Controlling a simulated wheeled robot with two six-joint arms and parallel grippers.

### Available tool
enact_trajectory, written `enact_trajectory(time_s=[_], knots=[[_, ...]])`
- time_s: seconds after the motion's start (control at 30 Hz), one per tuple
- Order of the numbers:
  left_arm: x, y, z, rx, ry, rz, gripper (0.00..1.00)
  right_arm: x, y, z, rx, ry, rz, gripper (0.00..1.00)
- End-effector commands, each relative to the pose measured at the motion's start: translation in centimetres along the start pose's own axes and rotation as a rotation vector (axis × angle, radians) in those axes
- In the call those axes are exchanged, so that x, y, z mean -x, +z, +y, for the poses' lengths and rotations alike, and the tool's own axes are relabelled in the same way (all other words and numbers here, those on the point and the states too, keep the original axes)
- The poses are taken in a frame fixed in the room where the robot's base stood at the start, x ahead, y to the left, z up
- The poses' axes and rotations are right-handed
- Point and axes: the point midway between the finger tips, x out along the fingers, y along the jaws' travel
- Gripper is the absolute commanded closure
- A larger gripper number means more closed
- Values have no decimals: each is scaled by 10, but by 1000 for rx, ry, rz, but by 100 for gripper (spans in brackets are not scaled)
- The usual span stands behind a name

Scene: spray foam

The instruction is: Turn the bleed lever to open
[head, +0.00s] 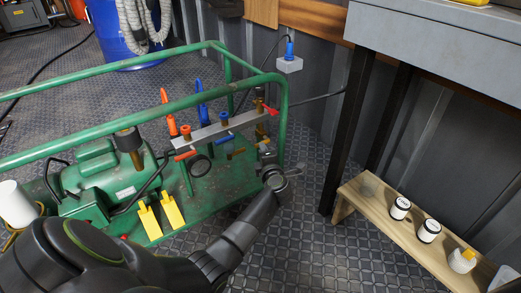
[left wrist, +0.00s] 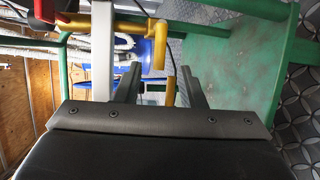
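A green-framed pump skid carries a grey manifold bar (head: 213,130) with red, blue and brass-coloured valve handles. A small brass lever (head: 235,153) sits below the bar's right part; I cannot tell for sure which handle is the bleed lever. My right gripper is out of view.
The green tube frame (head: 284,115) rises close beside my left gripper. A green pump motor (head: 100,172) and yellow pedals (head: 172,210) are on the skid. A wooden bench (head: 385,222) with white jars and a grey table (head: 430,40) stand right. Tread-plate floor between is clear.

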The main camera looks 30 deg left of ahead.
Motion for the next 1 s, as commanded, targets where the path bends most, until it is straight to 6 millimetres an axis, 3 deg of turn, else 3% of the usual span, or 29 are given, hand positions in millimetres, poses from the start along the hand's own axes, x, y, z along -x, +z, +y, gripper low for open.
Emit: enact_trajectory(time_s=[0.4,0.8,1.0], knots=[[-48,-1,-2,0,2,1,64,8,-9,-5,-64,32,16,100],[-53,0,0,0,1,1,64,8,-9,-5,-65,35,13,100],[-53,0,0,0,1,1,89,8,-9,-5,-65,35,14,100]])
